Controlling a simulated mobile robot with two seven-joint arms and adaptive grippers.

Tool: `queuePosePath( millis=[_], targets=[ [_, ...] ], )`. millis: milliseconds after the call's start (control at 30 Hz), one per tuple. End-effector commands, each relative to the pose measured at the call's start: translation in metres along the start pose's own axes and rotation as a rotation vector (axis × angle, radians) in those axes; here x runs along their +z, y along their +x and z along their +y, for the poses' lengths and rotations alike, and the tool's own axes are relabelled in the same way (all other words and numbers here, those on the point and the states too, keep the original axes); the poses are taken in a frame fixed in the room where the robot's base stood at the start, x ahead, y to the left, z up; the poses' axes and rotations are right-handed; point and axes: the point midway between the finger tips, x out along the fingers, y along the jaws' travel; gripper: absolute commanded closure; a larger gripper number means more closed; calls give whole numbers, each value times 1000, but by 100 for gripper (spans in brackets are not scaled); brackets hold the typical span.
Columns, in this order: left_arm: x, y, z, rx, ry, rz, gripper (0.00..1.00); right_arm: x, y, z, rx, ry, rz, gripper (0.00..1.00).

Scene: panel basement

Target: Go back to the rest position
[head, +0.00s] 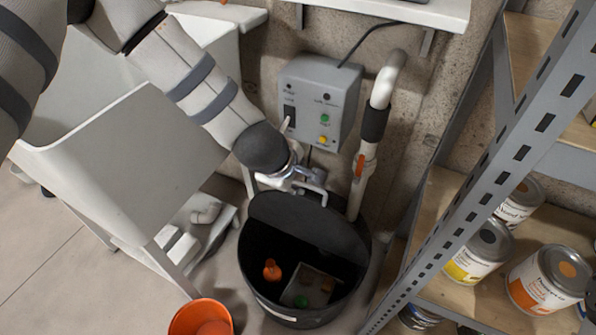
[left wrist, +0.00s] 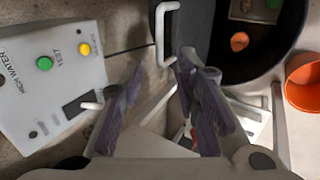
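My left gripper (head: 300,178) is over the back of the black pit (head: 262,282), just below the grey control box (head: 322,88). In the left wrist view its two fingers stand apart with nothing held between them (left wrist: 160,75). A pale handle (left wrist: 160,32) on the pit's dark lid (head: 298,220) shows just beyond the fingertips; I cannot tell the exact gap. The box (left wrist: 35,95) has a green button (left wrist: 44,63), a yellow button (left wrist: 84,48) and a pale lever (left wrist: 92,105) beside one finger. My right gripper is not in view.
A white sink (head: 120,150) stands at left. A metal shelf (head: 490,150) with paint cans (head: 545,280) closes the right side. Floor is clear at lower left.

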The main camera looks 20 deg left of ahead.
Motion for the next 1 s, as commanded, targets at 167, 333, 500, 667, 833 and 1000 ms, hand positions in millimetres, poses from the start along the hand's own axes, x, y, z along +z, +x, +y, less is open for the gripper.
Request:
queuePosePath(
  millis=[167,333,500,667,833,1000],
  targets=[
    [0,0,-3,-5,9,0,70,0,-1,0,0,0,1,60],
    [7,-10,-91,-146,320,-25,70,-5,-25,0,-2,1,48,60],
    [6,-71,-243,-381,877,-194,70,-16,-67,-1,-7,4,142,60],
    [-5,-148,-341,-529,1252,-417,70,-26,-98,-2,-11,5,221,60],
    [-12,-192,-384,-591,1412,-560,70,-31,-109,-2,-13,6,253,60],
    [-13,-195,-390,-602,1424,-582,70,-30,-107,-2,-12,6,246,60]
  ],
)
